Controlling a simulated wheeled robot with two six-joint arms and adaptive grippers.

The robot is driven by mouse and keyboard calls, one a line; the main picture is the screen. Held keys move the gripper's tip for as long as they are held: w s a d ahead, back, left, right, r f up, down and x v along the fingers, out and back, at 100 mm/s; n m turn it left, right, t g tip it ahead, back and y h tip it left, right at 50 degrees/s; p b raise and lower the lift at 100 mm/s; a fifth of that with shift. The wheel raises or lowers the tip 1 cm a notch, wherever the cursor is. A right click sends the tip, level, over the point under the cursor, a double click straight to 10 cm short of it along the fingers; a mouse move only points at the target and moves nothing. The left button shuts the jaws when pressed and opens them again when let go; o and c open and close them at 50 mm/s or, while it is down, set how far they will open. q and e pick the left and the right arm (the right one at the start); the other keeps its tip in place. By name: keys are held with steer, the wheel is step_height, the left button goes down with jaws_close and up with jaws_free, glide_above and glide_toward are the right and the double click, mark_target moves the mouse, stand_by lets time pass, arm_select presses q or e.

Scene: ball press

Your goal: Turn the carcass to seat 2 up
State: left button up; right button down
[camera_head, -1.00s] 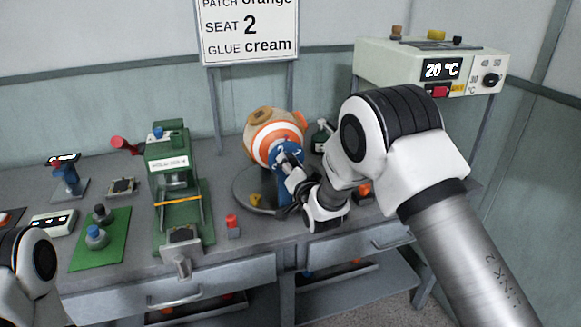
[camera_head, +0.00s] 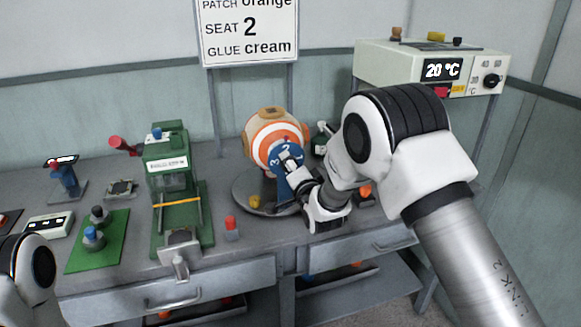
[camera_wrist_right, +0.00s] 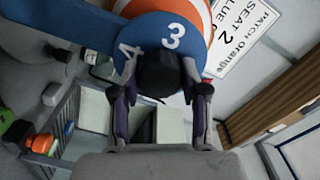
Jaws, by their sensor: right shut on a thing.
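The carcass (camera_head: 262,133), a ball with tan, orange and white bands, sits in a stand on a round grey turntable (camera_head: 243,201). A blue disc (camera_head: 290,177) with white numbers covers its front; it also shows in the right wrist view (camera_wrist_right: 140,32), where 3 and 4 are readable. My right gripper (camera_head: 288,162) is at the disc's middle. In the right wrist view the gripper (camera_wrist_right: 160,90) is shut on a black knob (camera_wrist_right: 158,72) in front of the disc. My right gripper hides part of the disc. My left gripper is out of view.
A sign (camera_head: 249,30) reads patch orange, seat 2, glue cream. A red-topped piece (camera_head: 231,226) stands near the turntable. A heater box (camera_head: 400,58) reads 20 °C.

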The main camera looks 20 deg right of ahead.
stand_by(0.4)
steer(key=c, duration=0.6)
jaws_free()
steer(key=s, duration=1.2)
steer(key=shift+d, duration=0.25)
